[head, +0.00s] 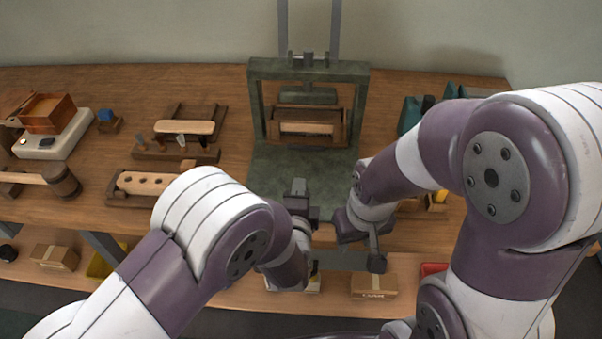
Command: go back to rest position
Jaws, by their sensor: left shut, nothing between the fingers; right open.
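My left gripper (299,190) is in front of the green press frame, over the front part of its base plate. It is shut with nothing visible in it. My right gripper (362,250) is just to its right, near the table's front edge, low in the picture. It is open and empty. Both arms reach in from the lower corners, and the two grippers are close together.
The wooden table (225,85) holds a brush board (184,127) and a board with holes (145,183) on the left, plus a wooden box (48,112) on a white scale. Green items (410,114) stand at right. Cardboard boxes (374,285) sit on a lower shelf.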

